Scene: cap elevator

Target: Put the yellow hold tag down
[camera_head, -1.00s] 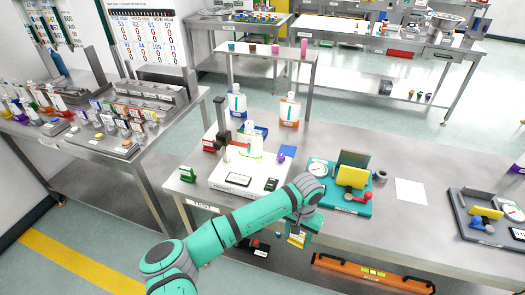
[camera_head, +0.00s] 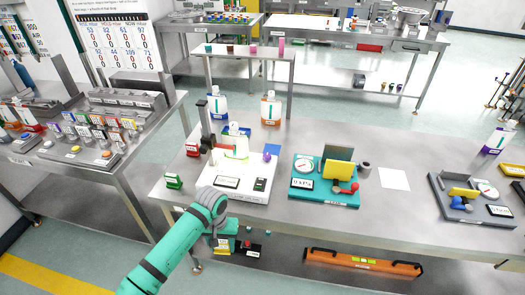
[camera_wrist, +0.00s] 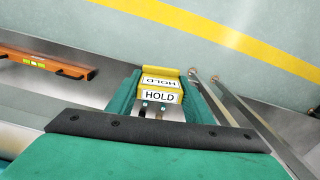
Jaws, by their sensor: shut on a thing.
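The yellow hold tag (camera_wrist: 160,86) is a small yellow block with white HOLD labels. In the wrist view it sits between the two teal fingers of my gripper (camera_wrist: 158,100), which is shut on it. In the head view my gripper (camera_head: 224,240) hangs in front of the near edge of the steel bench (camera_head: 290,222), left of its middle. The tag (camera_head: 222,251) shows only as a small yellow patch below the gripper there, apart from the bench top.
A white station (camera_head: 236,188) with a bottle stands on the bench behind my gripper. A teal gauge fixture (camera_head: 322,190) is to its right. A white sheet (camera_head: 394,179) lies farther right with bare steel around it. An orange level (camera_head: 362,262) lies below the bench.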

